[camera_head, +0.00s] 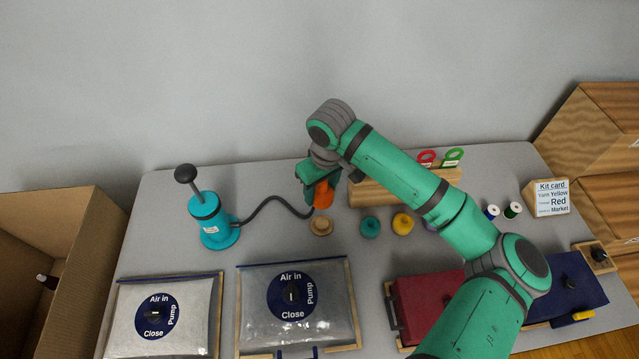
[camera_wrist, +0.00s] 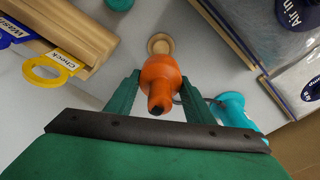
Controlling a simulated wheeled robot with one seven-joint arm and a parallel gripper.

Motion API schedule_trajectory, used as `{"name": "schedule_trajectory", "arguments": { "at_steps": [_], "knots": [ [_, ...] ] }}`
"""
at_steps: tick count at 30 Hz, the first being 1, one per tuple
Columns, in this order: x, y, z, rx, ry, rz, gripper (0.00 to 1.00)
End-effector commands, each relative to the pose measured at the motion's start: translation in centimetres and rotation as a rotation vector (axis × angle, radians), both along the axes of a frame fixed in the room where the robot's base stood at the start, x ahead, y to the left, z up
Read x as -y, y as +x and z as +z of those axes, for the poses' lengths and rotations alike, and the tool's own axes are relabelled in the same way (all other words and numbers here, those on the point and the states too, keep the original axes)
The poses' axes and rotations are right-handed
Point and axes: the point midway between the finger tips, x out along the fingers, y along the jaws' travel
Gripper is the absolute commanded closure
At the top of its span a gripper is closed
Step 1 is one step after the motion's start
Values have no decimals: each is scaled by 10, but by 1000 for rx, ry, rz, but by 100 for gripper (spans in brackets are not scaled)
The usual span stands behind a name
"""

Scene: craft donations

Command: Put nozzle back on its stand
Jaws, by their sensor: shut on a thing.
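The orange nozzle (camera_head: 323,195) is at the end of a dark hose that runs from the teal pump (camera_head: 213,222). My gripper (camera_head: 318,186) is shut on the nozzle. In the wrist view the nozzle (camera_wrist: 160,82) sits between the two green fingers of my gripper (camera_wrist: 160,92). The round wooden stand (camera_head: 321,226) is on the table just below the nozzle in the head view. In the wrist view the stand (camera_wrist: 160,42) shows just beyond the nozzle's far end. I cannot tell whether nozzle and stand touch.
Two clear bags with blue dials, the left bag (camera_head: 152,318) and right bag (camera_head: 297,303), lie in front. A teal yarn piece (camera_head: 370,227) and yellow one (camera_head: 402,222) are right of the stand. A wooden rack (camera_head: 375,194) stands behind them. A cardboard box (camera_head: 98,230) is at left.

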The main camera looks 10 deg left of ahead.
Motion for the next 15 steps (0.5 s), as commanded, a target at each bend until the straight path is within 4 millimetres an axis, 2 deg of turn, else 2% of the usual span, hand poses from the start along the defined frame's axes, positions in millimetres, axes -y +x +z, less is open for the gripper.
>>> {"name": "schedule_trajectory", "arguments": {
  "at_steps": [15],
  "knots": [
    [-2, -1, -54, -2, 2, 0, 75]
  ]
}}
